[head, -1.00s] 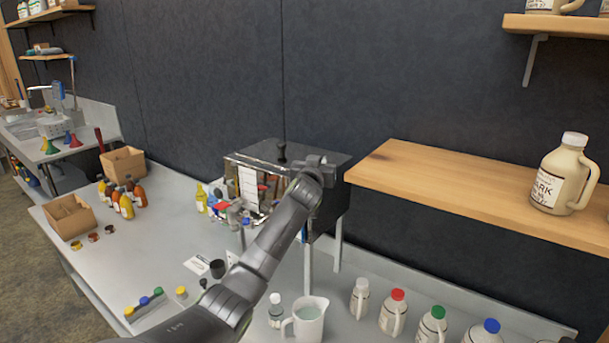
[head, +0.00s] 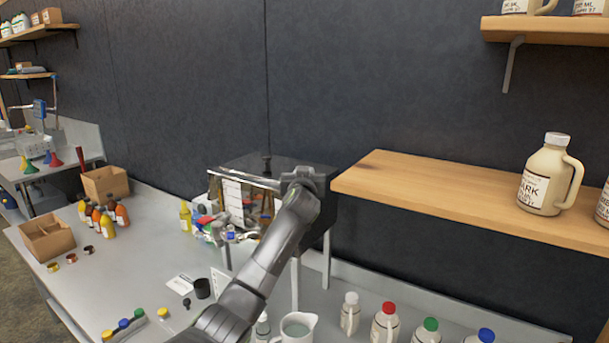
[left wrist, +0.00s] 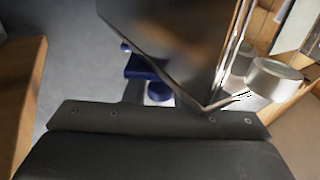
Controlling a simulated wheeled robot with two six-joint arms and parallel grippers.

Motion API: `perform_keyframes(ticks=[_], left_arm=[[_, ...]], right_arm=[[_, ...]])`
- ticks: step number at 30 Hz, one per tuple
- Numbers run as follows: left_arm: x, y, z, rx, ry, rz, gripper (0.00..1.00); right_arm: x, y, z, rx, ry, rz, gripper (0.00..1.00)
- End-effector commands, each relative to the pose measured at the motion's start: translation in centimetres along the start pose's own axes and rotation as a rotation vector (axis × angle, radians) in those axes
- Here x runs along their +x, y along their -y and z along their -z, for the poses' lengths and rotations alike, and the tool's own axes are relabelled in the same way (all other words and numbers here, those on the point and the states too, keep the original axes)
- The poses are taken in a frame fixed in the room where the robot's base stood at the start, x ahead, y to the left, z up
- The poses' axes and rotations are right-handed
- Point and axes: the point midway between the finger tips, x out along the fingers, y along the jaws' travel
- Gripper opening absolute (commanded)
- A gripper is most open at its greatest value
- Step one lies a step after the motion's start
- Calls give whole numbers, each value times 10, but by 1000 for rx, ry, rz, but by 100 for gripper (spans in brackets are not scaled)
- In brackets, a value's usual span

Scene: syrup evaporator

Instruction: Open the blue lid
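A blue lid (head: 486,335) tops a jug at the lower right of the head view; the jug is mostly cut off by the bottom edge. A small blue cap (head: 124,323) lies in a row at the lower left. My left arm reaches up to the evaporator (head: 340,200), a dark box on legs. Its gripper is hidden in the head view among the clutter at the box's front. The left wrist view shows a blurred blue part (left wrist: 143,68) beyond a dark panel and a grey bar. I cannot make out the fingers there. My right gripper is out of view.
Jugs with white (head: 350,298), red (head: 389,308) and green (head: 431,324) caps line the front right. A white pitcher (head: 297,328) stands left of them. A wooden shelf (head: 440,195) juts out at right. The bench's left part (head: 130,270) has clear room.

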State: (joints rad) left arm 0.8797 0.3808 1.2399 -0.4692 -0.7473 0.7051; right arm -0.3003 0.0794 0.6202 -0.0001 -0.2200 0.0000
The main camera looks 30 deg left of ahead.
Motion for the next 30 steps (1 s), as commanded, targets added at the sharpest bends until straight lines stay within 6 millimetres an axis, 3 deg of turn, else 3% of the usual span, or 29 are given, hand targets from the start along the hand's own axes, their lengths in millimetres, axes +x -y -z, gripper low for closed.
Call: perform_keyframes(ticks=[4,17,30], left_arm=[[0,0,0,0,0,0,41],[-7,0,-1,-1,-1,-1,41],[-64,0,-2,-2,-1,-3,41]], right_arm=[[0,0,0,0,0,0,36],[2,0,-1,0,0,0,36],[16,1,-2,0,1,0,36]])
